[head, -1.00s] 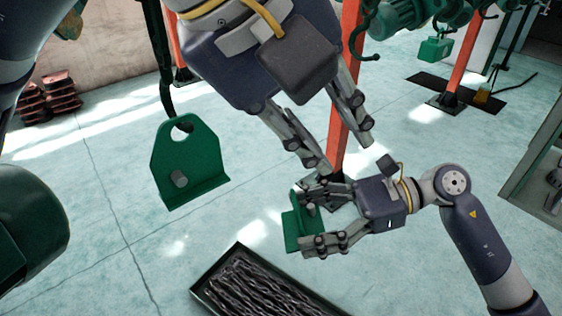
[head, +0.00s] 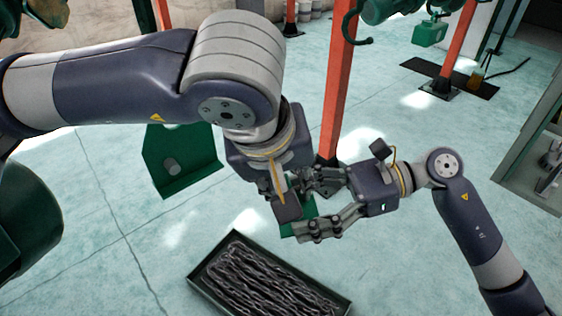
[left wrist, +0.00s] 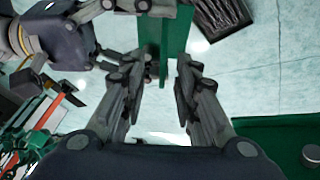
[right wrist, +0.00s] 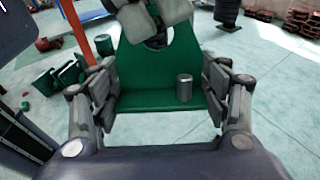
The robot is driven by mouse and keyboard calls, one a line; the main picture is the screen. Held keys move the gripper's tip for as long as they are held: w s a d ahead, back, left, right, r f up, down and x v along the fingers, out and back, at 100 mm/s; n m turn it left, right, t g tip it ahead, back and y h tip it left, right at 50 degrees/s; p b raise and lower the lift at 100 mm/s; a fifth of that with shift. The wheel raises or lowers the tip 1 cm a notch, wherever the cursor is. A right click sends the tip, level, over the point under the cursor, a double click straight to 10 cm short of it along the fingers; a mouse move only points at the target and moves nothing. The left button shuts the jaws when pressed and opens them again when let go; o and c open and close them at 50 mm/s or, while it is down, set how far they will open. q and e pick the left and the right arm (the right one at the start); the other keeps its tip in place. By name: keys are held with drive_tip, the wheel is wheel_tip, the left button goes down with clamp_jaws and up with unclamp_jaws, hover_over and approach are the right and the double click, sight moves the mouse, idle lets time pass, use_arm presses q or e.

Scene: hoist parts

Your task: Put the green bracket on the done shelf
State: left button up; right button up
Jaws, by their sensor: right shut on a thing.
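The green bracket (head: 289,229) is in my right gripper (head: 308,208), low in front of me; my left arm partly covers it. The right wrist view shows its plate (right wrist: 160,68), upper hole and grey peg between my right fingers. A second green bracket (head: 183,172) with a grey peg is behind my left arm. A bench or shelf unit (head: 535,150) stands at the right edge; I cannot tell whether it is the done shelf.
A dark tray (head: 205,288) of chains lies below the grippers. An orange post (head: 338,90) stands just behind them, and another (head: 460,50) farther right. A hook (head: 352,30) and green hoist parts hang at the top. Pale floor is open between.

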use_arm(q)
drive_tip(key=shift+x, duration=1.05)
use_arm(e)
drive_tip(key=shift+r, duration=0.1)
use_arm(q)
clamp_jaws()
drive_tip(key=shift+r, duration=0.1)
use_arm(e)
drive_tip(key=o, duration=1.6)
drive_tip(key=shift+o, duration=0.2)
